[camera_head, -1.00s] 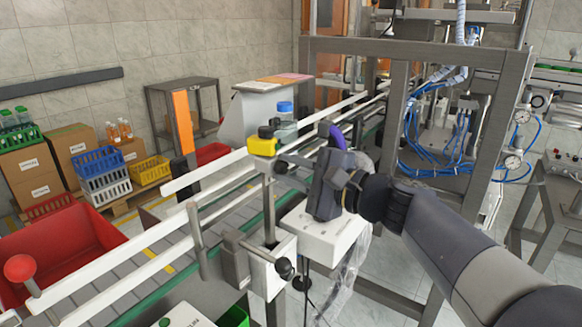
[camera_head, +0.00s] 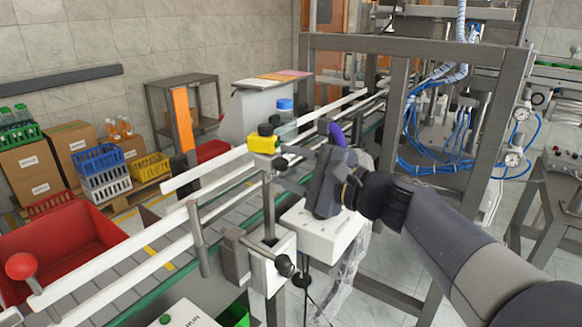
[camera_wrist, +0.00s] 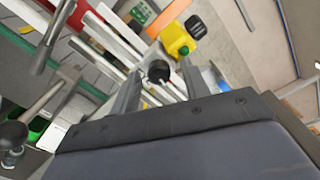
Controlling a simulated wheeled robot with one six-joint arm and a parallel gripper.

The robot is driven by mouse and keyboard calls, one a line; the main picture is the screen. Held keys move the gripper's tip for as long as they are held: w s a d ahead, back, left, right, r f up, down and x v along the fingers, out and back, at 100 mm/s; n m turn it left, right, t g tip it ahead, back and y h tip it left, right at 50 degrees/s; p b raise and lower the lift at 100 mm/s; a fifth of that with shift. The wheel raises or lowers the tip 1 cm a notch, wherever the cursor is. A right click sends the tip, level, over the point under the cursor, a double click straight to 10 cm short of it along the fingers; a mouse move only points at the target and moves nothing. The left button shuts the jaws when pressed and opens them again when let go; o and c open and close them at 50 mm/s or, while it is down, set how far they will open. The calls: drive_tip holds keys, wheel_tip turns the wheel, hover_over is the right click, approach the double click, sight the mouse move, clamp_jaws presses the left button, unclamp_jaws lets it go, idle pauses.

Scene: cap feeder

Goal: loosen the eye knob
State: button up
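The yellow sensor (camera_head: 263,144), which looks like the eye, sits with a black cap at the top of a thin post beside the conveyor rail. Just below it a round black knob (camera_head: 281,165) sticks out toward my gripper (camera_head: 292,168). In the wrist view, the black knob (camera_wrist: 158,72) lies between my two separated fingertips, with a gap visible on each side. The yellow sensor (camera_wrist: 177,40) is beyond it. I cannot tell how deep the knob sits between the fingers.
A second black knob (camera_head: 284,265) is on the clamp block lower on the post. White guide rails (camera_head: 110,262) run along the conveyor. A blue-capped bottle (camera_head: 285,115) stands behind the sensor. A red ball-topped handle (camera_head: 20,266) is at left, and a grey frame (camera_head: 399,110) rises at right.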

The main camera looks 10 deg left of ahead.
drive_tip(key=v, duration=1)
drive_tip(key=shift+s+d, duration=0.15)
drive_tip(key=shift+d, duration=0.25)
drive_tip(key=shift+a, duration=0.1)
drive_tip(key=x, duration=1)
drive_tip(key=shift+a, duration=0.35)
